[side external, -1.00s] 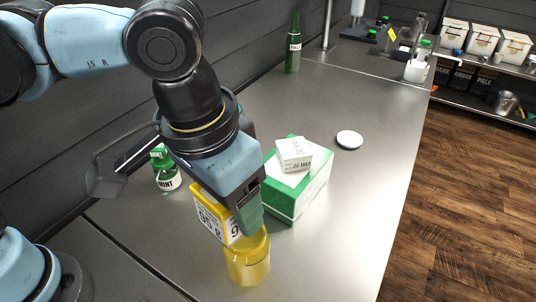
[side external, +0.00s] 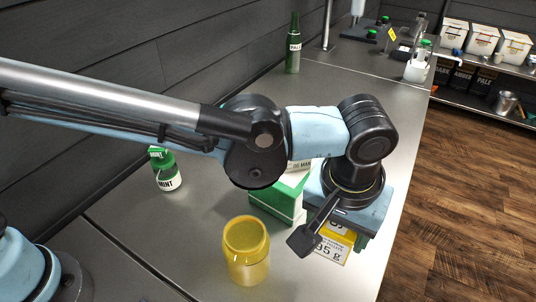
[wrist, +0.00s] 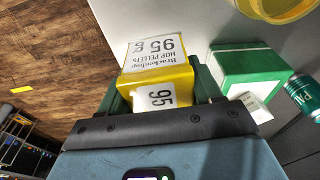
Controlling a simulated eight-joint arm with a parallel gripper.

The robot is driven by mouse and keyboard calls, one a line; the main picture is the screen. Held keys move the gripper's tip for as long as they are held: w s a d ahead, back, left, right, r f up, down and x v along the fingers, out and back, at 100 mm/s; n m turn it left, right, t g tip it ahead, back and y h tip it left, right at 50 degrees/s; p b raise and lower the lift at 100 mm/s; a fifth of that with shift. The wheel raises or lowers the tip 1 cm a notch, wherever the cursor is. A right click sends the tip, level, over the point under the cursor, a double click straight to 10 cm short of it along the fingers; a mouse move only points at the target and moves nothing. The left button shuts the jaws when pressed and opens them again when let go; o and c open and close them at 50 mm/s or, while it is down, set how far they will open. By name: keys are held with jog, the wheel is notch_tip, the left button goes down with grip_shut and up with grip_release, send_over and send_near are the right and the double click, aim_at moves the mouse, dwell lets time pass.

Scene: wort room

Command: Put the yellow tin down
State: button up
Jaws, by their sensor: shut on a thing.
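The yellow tin (side external: 333,245) is a boxy yellow pack with white labels reading hop pellets and 95 g. My gripper (side external: 342,236) is shut on it, to the right of the green-and-white box and near the counter's right side. In the wrist view the tin (wrist: 158,72) sits between the two green fingers of my gripper (wrist: 162,90), its labelled faces showing. I cannot tell whether its underside touches the steel counter (side external: 310,278).
An open yellow jar (side external: 247,262) stands left of the tin. The green-and-white box (side external: 278,205), with a small white box (side external: 299,165) on top, is partly hidden by my arm. A mint bottle (side external: 166,172) stands further left. The counter's front right is clear.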

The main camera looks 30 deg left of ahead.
jog(key=shift+f, duration=4.75)
jog(key=shift+f, duration=0.15)
jog(key=o, duration=1.1)
